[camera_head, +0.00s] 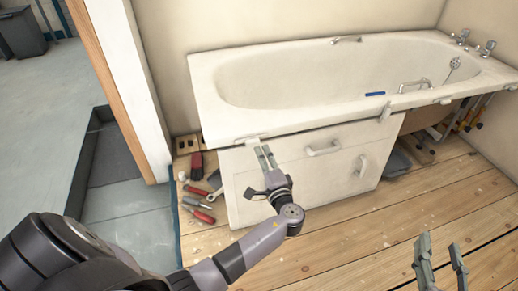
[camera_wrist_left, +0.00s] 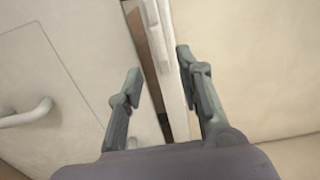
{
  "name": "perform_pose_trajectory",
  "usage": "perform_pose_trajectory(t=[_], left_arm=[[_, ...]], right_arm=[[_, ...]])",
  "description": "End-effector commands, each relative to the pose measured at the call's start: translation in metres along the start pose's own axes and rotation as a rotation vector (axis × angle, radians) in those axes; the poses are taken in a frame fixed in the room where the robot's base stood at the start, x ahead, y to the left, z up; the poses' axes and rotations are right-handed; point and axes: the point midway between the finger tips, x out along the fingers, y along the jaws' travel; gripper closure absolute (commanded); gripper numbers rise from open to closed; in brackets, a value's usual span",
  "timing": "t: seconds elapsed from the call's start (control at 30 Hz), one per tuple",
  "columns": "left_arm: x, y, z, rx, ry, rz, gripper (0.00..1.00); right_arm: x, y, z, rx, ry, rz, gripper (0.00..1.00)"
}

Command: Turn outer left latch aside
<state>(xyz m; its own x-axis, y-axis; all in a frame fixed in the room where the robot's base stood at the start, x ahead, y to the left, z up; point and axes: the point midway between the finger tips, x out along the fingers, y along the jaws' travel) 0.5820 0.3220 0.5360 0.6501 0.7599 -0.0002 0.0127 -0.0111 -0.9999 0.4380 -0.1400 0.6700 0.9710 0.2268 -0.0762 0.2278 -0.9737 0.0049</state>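The bath panel (camera_head: 240,180) is white and stands under the rim of the white bathtub (camera_head: 210,95). A small white piece, seemingly the outer left latch (camera_head: 250,139), sits under the rim near the panel's upper left. My left gripper (camera_head: 265,153) is right at it, fingers pointing up to the rim and partly covering that spot. In the left wrist view my left gripper (camera_wrist_left: 158,65) is open, with a white strip and dark gap running between its fingers. The latch's exact shape and any contact are unclear. My right gripper (camera_head: 440,250) is open and empty at the lower right.
Other white latches (camera_head: 385,112) sit along the rim to the right. The panel has two handles (camera_head: 323,149). Red-handled tools (camera_head: 200,207) lie on the floor left of it. A grey bin (camera_head: 397,163) stands right. The wooden floor (camera_head: 370,235) in front is clear.

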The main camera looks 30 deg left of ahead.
Motion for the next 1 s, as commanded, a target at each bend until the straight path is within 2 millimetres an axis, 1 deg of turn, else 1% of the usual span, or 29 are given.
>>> perform_pose_trajectory(t=[0.03, 0.1, 0.2, 0.33, 0.5, 1.0], left_arm=[[-0.012, 0.001, 0.000, -0.002, 0.000, 0.004, 0.67], [-0.026, 0.001, 0.000, -0.001, 0.002, 0.003, 0.67], [-0.043, 0.001, 0.000, -0.002, 0.000, 0.004, 0.67], [-0.057, 0.001, 0.000, 0.000, 0.000, 0.002, 0.67], [-0.063, 0.000, 0.000, -0.001, -0.001, 0.001, 0.67], [-0.064, 0.002, 0.001, -0.008, 0.004, 0.014, 0.67]], right_arm=[[0.000, 0.000, 0.000, 0.000, 0.000, 0.000, 0.60], [0.000, 0.000, 0.000, 0.000, 0.000, 0.000, 0.60], [0.000, 0.000, 0.000, 0.000, 0.001, 0.000, 0.60], [0.000, 0.000, 0.000, 0.000, 0.001, 0.001, 0.60], [0.000, 0.000, 0.000, 0.000, 0.001, 0.001, 0.60], [0.000, 0.000, 0.000, 0.001, 0.000, 0.000, 0.60]])
